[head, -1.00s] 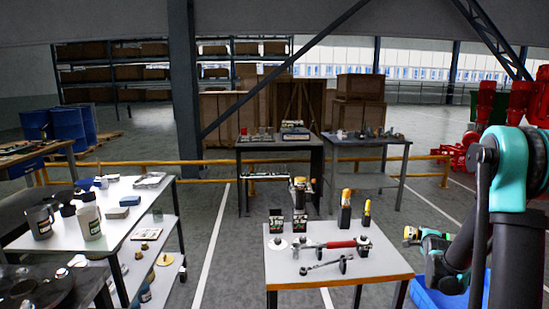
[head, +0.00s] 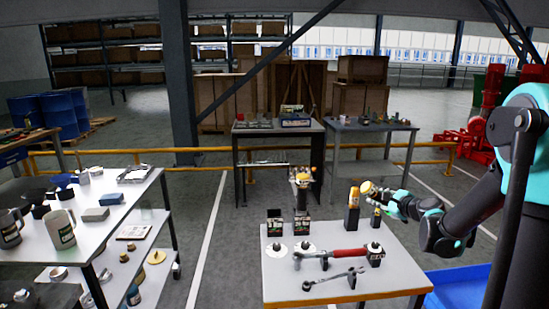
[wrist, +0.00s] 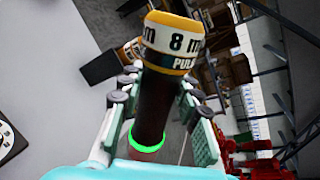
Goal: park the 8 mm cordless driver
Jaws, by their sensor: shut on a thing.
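My gripper (wrist: 155,105) is shut on the 8 mm cordless driver (wrist: 172,42), a dark cylinder with a white-and-yellow band marked "8 m" and "PUL", the rest of the lettering cut off. In the head view my gripper (head: 388,199) holds the driver (head: 367,187) by the right side of the white-topped table (head: 400,268), above its surface. A similar banded tool (wrist: 128,50) shows beyond the driver in the wrist view.
The table also bears a red-handled tool (head: 345,254), a wrench (head: 335,279) and two dark labelled stands (head: 275,222). A blue bin (head: 460,290) is at the right. A cluttered white table (head: 120,210) is at the left, with open floor between.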

